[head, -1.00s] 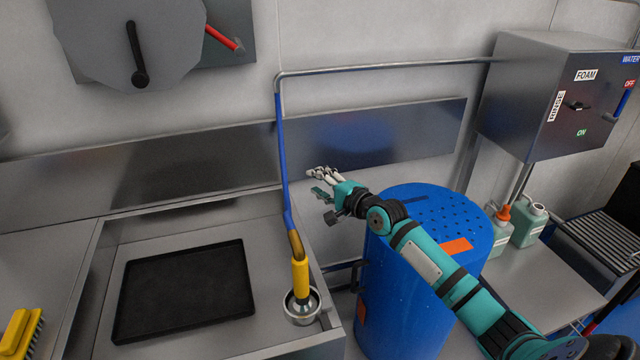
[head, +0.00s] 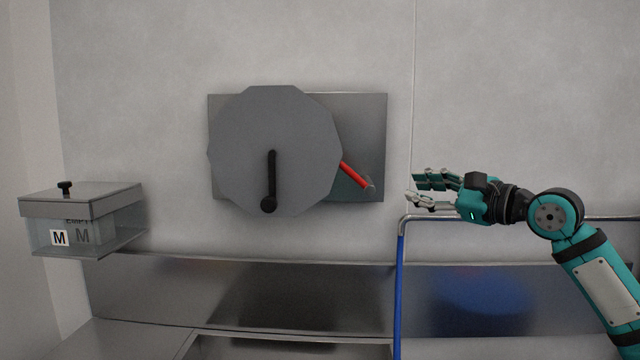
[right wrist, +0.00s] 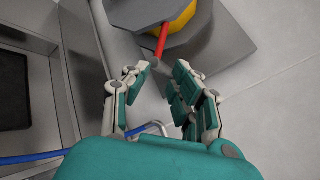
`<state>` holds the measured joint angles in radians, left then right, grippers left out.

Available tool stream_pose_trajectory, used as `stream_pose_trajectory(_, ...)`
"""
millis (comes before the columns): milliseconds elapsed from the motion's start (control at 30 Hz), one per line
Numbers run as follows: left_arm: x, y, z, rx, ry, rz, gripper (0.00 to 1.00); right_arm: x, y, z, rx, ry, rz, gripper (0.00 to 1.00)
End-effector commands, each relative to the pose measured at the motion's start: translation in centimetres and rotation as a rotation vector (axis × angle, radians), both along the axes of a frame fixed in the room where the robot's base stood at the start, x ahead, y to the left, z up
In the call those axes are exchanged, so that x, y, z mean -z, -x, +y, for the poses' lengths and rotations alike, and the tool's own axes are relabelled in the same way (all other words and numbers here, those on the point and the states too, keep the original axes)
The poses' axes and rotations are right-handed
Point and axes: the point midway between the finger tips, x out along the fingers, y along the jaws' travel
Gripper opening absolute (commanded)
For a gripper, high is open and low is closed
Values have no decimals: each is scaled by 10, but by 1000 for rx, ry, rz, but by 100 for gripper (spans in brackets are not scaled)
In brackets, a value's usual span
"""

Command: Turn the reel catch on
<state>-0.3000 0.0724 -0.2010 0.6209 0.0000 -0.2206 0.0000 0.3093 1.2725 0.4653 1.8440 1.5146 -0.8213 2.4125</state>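The reel (head: 240,140) is a grey many-sided disc with a black crank, fixed on a grey wall plate (head: 365,115). The reel catch (head: 354,175) is a red lever with a metal end, slanting down to the right from behind the disc. My right gripper (head: 414,190) is open and empty, to the right of the lever's end and apart from it. In the right wrist view the red lever (right wrist: 162,40) shows beyond and between my open fingers (right wrist: 160,78). My left gripper is not in view.
A metal pipe (head: 480,217) with a blue hose (head: 399,290) runs just below my right gripper. A clear-fronted box (head: 110,225) hangs at the left. A steel backsplash (head: 180,295) spans the wall below. The wall between gripper and plate is clear.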

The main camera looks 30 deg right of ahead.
Motion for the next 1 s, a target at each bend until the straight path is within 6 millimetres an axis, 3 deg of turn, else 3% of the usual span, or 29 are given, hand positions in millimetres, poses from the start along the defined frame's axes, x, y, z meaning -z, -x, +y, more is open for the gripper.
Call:
stream_pose_trajectory(367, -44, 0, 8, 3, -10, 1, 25, -10, -44, 10, 0, -10, -1, 25)
stream_pose_trajectory(700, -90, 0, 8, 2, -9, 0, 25, -9, -110, 28, -2, -11, -2, 25)
stream_pose_trajectory(1000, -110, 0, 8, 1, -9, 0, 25, -4, -157, 39, 0, -7, 0, 25)
